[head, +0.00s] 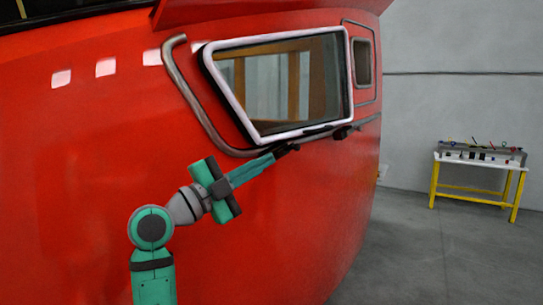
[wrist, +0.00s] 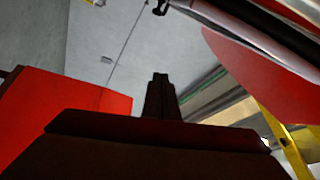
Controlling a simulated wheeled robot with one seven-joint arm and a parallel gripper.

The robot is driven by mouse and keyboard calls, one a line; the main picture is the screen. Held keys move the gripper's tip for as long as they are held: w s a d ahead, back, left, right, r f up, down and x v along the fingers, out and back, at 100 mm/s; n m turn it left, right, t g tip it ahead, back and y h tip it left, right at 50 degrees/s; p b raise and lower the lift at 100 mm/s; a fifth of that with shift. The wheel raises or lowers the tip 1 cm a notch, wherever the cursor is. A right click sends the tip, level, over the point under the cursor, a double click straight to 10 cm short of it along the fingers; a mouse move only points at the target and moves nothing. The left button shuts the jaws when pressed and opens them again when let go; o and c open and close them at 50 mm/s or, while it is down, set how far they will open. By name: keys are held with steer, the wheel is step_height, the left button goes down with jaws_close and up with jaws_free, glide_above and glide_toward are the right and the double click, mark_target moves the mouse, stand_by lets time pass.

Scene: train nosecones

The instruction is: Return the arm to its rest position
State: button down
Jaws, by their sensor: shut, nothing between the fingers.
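My gripper (head: 287,149) is at the end of my green and grey arm in the head view. Its fingers are shut with nothing between them. The fingertips are just below the lower edge of the white-framed window (head: 240,95) on the red train nosecone (head: 90,150). I cannot tell whether they touch the nosecone. In the wrist view, the shut fingers (wrist: 160,78) point up the picture as a dark, narrow shape, with a red surface (wrist: 90,100) to their left.
A grey handrail (head: 197,100) curves around the window's left and lower sides. A yellow-legged workbench (head: 478,162) with small tools stands by the grey wall at right. The grey floor (head: 420,260) between nosecone and bench is clear. A yellow post (wrist: 285,140) shows in the wrist view.

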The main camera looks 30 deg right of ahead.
steer(key=v, duration=0.5)
steer(key=w+a+f+n+t+y, duration=0.25)
steer(key=w+f+n+t, duration=0.35)
steer(key=f, duration=0.6)
steer(key=w+a+f+n+t+y, duration=0.25)
steer(key=f+n+t, duration=0.4)
steer(key=f, duration=0.65)
steer(key=s+a+f+n+t+y, duration=0.1)
steer(key=s+a+f+n+y, duration=0.2)
steer(key=f, duration=0.5)
steer(key=s+a+f+n+t+y, duration=0.1)
steer(key=s+a+f+n+y, duration=0.15)
steer(key=f+n, duration=0.4)
steer(key=s+a+f+n+y, duration=0.15)
steer(key=a+f, duration=0.25)
steer(key=f, duration=0.5)
steer(key=s+a+f+n+y, duration=0.3)
steer(key=s+a+f+y, duration=0.15)
steer(key=s+f, duration=0.4)
steer(key=s+a+f+n+y, duration=0.3)
steer(key=s+a+f, duration=0.2)
steer(key=s, duration=0.7)
steer(key=s+a+r+y, duration=0.1)
steer(key=s, duration=0.9)
steer(key=s+a+r+n+y, duration=0.1)
steer(key=s+a+r, duration=0.1)
steer(key=s, duration=0.9)
steer(key=shift+r+g, duration=0.35)
steer(key=shift+g, duration=0.1)
